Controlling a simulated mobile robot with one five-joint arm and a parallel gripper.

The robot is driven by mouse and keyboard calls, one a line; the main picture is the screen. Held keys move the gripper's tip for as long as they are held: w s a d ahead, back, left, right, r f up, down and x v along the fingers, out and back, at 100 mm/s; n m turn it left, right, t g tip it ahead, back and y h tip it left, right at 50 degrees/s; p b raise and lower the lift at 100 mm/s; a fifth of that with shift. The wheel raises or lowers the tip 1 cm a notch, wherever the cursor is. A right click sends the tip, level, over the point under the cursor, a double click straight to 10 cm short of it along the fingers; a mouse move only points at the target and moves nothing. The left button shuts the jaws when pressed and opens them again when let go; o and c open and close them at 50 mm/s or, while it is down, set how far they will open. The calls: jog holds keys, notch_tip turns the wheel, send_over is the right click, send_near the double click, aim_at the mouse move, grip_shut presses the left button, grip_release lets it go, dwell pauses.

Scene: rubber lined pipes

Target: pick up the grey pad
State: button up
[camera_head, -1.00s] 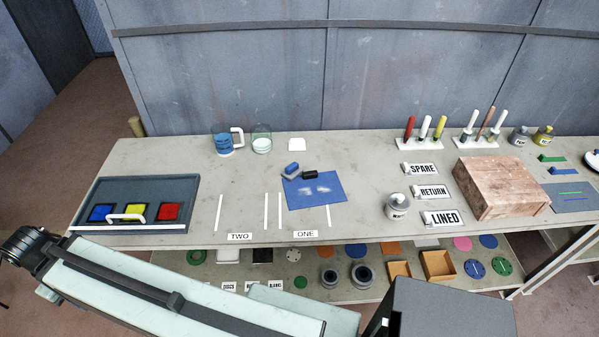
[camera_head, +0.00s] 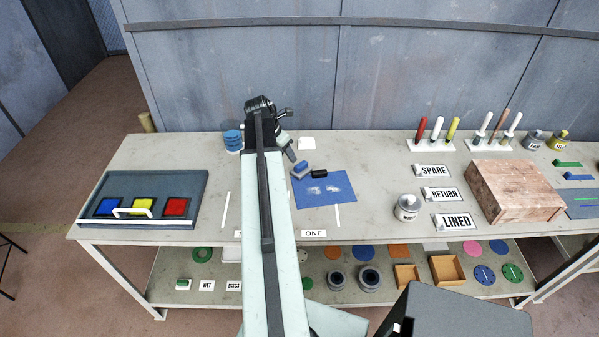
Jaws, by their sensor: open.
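A small block with a blue top and a grey side (camera_head: 301,174) lies at the upper left edge of the blue mat (camera_head: 325,197). Its grey part is the only grey pad-like thing I make out, and I cannot tell whether it is separate from the blue part. A black piece (camera_head: 319,174) lies just right of it. My gripper (camera_head: 293,157) points down just above and left of the block, open and apparently empty. It is small in view, and its exact gap to the block is unclear.
A blue-banded mug (camera_head: 233,141) stands left of my arm, and a white block (camera_head: 307,143) behind the mat. A tray of coloured squares (camera_head: 143,199) lies left.

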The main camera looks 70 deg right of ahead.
aim_at(300, 164)
jog(key=s+d+f+b, duration=0.1)
jog(key=s+f+b, duration=0.1)
jog(key=shift+s+d+f+b, duration=0.1)
jog(key=shift+d+f+b, duration=0.25)
jog(key=shift+d, duration=0.05)
jog(key=b+x, duration=0.4)
jog(key=x, duration=0.1)
jog(key=shift+s+d+b, duration=0.1)
jog(key=shift+s+b, duration=0.2)
jog(key=shift+s, duration=0.1)
jog(key=shift+r, duration=0.2)
grip_shut()
